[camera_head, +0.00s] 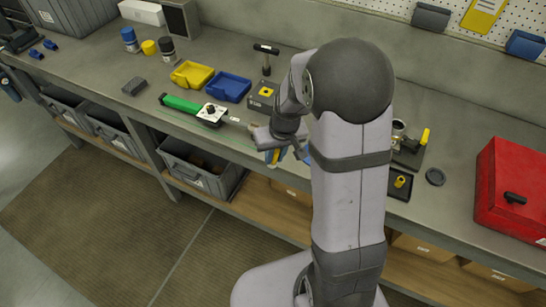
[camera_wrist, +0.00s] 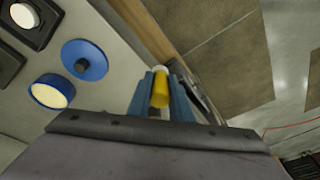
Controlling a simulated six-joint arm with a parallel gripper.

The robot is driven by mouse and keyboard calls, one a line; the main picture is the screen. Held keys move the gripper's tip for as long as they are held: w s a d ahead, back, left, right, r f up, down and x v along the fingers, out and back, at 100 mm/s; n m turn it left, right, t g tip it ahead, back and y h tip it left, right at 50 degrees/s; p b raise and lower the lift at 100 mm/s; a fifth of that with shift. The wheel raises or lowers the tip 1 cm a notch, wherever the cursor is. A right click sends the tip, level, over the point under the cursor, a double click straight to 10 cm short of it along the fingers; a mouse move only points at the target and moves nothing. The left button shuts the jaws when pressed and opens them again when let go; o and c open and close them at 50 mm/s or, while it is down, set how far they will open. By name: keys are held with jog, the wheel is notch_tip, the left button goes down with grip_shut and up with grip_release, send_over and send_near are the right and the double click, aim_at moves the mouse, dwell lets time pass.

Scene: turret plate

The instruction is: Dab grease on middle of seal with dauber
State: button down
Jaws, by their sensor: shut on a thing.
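My gripper (camera_wrist: 160,88) is shut on a yellow dauber with a pale end, held between its blue fingers. In the head view my gripper (camera_head: 276,156) is at the bench's front edge, with a bit of yellow showing between the fingers. A blue round pot (camera_wrist: 50,93) with cream filling, probably the grease, is left of the gripper in the wrist view, apart from the dauber. A blue disc (camera_wrist: 98,58) with a dark knob, perhaps its lid, lies beside it. I cannot tell which part is the seal; my arm hides part of the bench.
A dark block with a cream round top (camera_wrist: 25,15) is at the wrist view's upper left. A yellow tray (camera_head: 192,74), a blue tray (camera_head: 228,87) and a green-handled tool (camera_head: 182,105) lie left of my arm. A red toolbox (camera_head: 512,185) stands right.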

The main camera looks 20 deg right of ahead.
jog(key=w+d+r, duration=0.2)
jog(key=w+d, duration=0.1)
jog(key=d, duration=0.5)
jog(key=w+d+r+p, duration=0.1)
jog(key=w+d+r, duration=0.1)
jog(key=d, duration=0.6)
jog(key=w+d+r+t+p, duration=0.1)
jog(key=w+d+r, duration=0.2)
jog(key=d, duration=0.5)
jog(key=shift+w+d, duration=0.3)
jog(key=shift+w, duration=0.25)
jog(key=shift+f, duration=0.1)
jog(key=shift+f+b, duration=1.8)
jog(key=shift+f, duration=1)
jog(key=shift+a+f+b, duration=0.1)
jog(key=shift+f+b, duration=0.6)
jog(key=shift+f, duration=0.05)
jog(key=shift+r+y, duration=0.1)
jog(key=shift+y, duration=0.2)
notch_tip(320, 180, up, 7)
jog(key=p, duration=0.4)
